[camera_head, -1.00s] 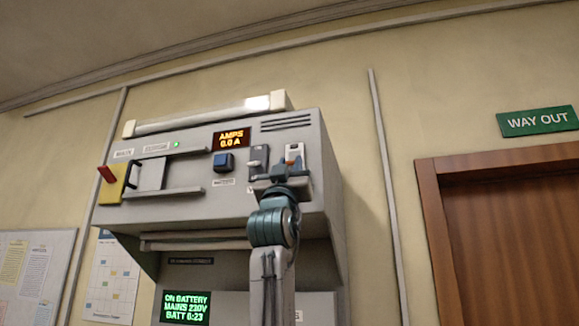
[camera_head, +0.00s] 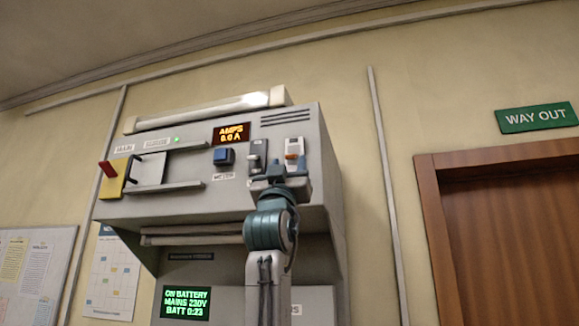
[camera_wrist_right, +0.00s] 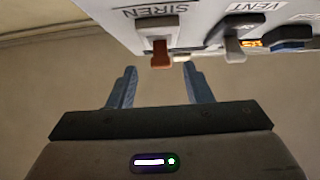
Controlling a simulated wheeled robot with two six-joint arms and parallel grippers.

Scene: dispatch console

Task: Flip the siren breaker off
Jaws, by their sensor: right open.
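The siren breaker (camera_wrist_right: 160,30) is a white block with an orange-red lever on the console's front, labelled SIREN. It also shows at the upper right of the console in the head view (camera_head: 294,146). My right gripper (camera_wrist_right: 161,88) is open. In the right wrist view the orange lever (camera_wrist_right: 161,53) lies in line with the gap between its fingers, just beyond their tips, with nothing held. In the head view my right gripper (camera_head: 278,172) is just below the breaker and hides part of its lower end. My left gripper is not in view.
The grey VENT breaker (camera_wrist_right: 235,48) sits close beside the siren breaker; it also shows in the head view (camera_head: 257,154). A blue button (camera_head: 224,156), an amber AMPS display (camera_head: 231,134) and a red-handled yellow lever (camera_head: 112,177) are further left. A wooden door (camera_head: 510,220) stands right.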

